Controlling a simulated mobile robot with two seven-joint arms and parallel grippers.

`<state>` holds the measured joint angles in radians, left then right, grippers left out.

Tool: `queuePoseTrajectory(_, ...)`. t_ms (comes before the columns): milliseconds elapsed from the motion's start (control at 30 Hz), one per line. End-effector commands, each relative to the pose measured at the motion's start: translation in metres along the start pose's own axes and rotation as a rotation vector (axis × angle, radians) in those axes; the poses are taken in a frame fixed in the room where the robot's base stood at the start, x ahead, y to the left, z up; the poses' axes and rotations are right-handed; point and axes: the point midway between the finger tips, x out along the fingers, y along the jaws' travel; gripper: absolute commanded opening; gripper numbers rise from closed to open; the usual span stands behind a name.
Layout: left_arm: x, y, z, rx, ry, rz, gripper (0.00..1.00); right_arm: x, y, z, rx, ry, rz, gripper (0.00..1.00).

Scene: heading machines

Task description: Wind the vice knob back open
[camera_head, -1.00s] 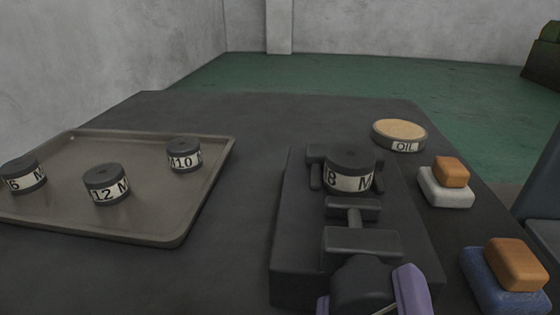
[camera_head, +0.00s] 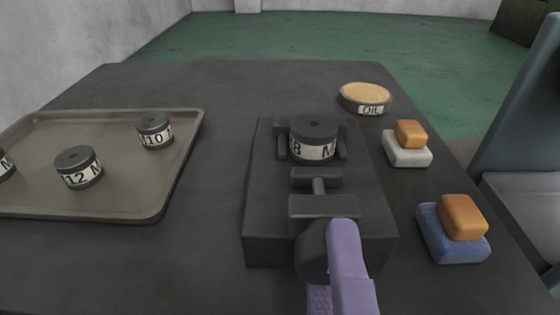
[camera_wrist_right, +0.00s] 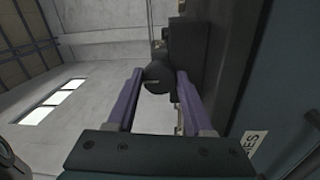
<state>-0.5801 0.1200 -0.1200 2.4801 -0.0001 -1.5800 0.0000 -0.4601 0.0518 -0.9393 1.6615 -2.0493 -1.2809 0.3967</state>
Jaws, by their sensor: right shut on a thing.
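The vice (camera_head: 262,215) is a dark block on the table. A dark round die marked 8 M (camera_head: 313,140) stands at its far end. The sliding jaw (camera_head: 316,178) is in front of the die with a small gap, and its screw runs back through a block (camera_head: 322,208) to the round vice knob (camera_head: 311,252). My right gripper (camera_head: 336,262), with purple fingers, is shut on the knob; one finger covers its right side. In the right wrist view the knob (camera_wrist_right: 159,76) sits between both fingertips. My left gripper is not in view.
A tray (camera_head: 150,205) with several labelled dies, including M10 (camera_head: 155,131) and 12 M (camera_head: 78,167), lies at left. Orange blocks sit on a white block (camera_head: 408,155) and a blue block (camera_head: 440,240) at right.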

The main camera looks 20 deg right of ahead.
Motion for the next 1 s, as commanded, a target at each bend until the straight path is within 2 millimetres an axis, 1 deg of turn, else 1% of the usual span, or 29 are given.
queuePoseTrajectory(400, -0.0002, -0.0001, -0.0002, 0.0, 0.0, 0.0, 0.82, 0.0001, -0.0001, 0.0001, -0.011, 0.001, 0.001, 0.0)
queuePoseTrajectory(433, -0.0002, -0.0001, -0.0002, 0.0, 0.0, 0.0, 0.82, 0.0001, -0.0001, 0.0, -0.011, 0.002, 0.001, 0.54)
queuePoseTrajectory(667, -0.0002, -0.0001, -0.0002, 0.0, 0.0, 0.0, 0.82, 0.0001, 0.0, 0.0, -0.009, 0.001, 0.001, 0.8)
queuePoseTrajectory(700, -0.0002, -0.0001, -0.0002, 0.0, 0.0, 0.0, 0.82, 0.0, 0.0, 0.0, -0.009, 0.001, 0.001, 0.81)
queuePoseTrajectory(900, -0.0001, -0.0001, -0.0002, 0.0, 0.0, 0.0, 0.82, -0.0002, 0.0, -0.0001, -0.008, 0.001, 0.001, 0.81)
queuePoseTrajectory(1000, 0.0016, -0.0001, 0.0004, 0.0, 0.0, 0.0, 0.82, -0.0052, -0.0012, 0.0002, -0.008, 0.001, 0.0, 0.81)
